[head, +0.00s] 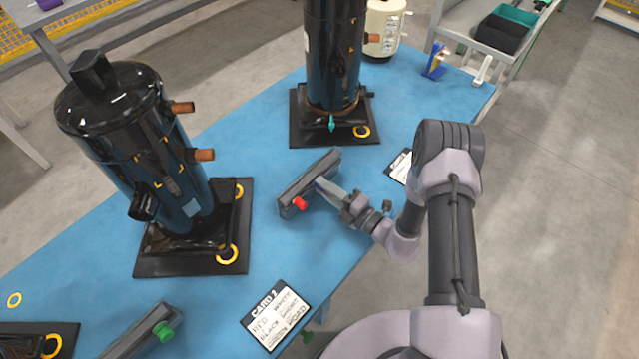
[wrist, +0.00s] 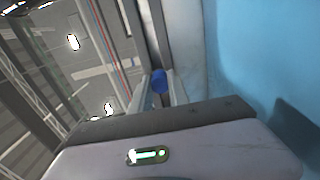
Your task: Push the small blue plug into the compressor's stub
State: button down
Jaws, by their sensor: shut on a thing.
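The small blue plug (wrist: 158,81) shows in the wrist view between the fingers of my gripper (wrist: 157,92), which is shut on it. In the head view my gripper (head: 322,186) is at a grey tray (head: 313,178), low over the blue table; the plug is barely visible there. A black compressor (head: 135,140) stands upright at left, with two copper stubs, an upper one (head: 182,107) and a lower one (head: 204,155), facing right. A second black compressor (head: 333,60) stands behind the tray. I cannot tell which compressor the task means.
A red plug (head: 299,203) sits at the tray's near end. A green plug (head: 163,331) is on another grey tray at lower left. A printed card (head: 275,315) lies near the front edge. A cream compressor (head: 384,27) stands at the back. Blue table (head: 245,160) is clear between the compressors.

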dwell(0.8)
jog(key=shift+p+v, duration=0.3)
jog(key=shift+v, duration=2.75)
